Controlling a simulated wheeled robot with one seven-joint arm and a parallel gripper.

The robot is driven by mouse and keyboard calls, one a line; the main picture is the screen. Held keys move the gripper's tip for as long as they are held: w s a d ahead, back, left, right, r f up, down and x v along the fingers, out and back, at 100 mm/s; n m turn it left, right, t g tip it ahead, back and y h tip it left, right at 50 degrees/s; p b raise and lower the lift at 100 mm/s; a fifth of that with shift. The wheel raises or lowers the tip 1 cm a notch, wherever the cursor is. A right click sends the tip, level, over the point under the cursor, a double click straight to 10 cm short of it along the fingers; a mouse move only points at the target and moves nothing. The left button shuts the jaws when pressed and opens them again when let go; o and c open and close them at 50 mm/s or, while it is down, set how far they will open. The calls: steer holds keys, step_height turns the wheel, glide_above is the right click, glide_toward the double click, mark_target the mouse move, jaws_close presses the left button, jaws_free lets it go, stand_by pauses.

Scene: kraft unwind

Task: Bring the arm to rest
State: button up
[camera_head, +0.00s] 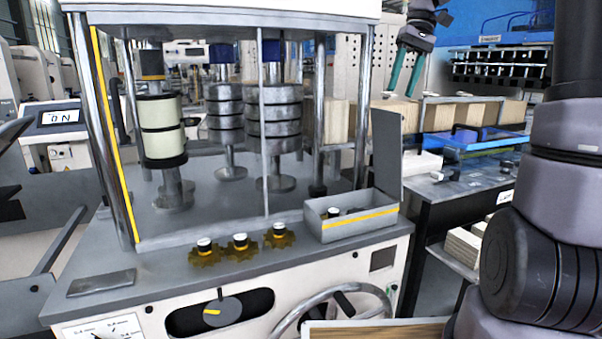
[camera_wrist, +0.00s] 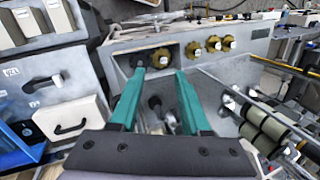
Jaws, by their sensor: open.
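My gripper (camera_head: 401,90) is raised at the upper right of the head view, behind and to the right of the machine, with its two teal fingers pointing down. In the wrist view my gripper (camera_wrist: 160,72) has its fingers apart, with nothing held between them. The fingers appear above a grey open box, and do not visibly touch anything. My dark arm column fills the right edge of the head view.
Stacked rolls (camera_head: 272,120) stand behind the posts. A blue tray (camera_head: 485,143) lies on a side table. Wooden blocks (camera_head: 395,110) stand behind.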

steer(key=s+f+m+t, duration=0.2)
steer(key=s+m+t, duration=0.1)
steer(key=s, duration=0.6)
steer(key=s+f+m+t+h, duration=0.1)
steer(key=s+t, duration=0.4)
steer(key=s, duration=0.5)
steer(key=shift+s+d+f+m+t, duration=0.35)
steer(key=shift+f+m, duration=0.3)
steer(key=shift+m, duration=0.55)
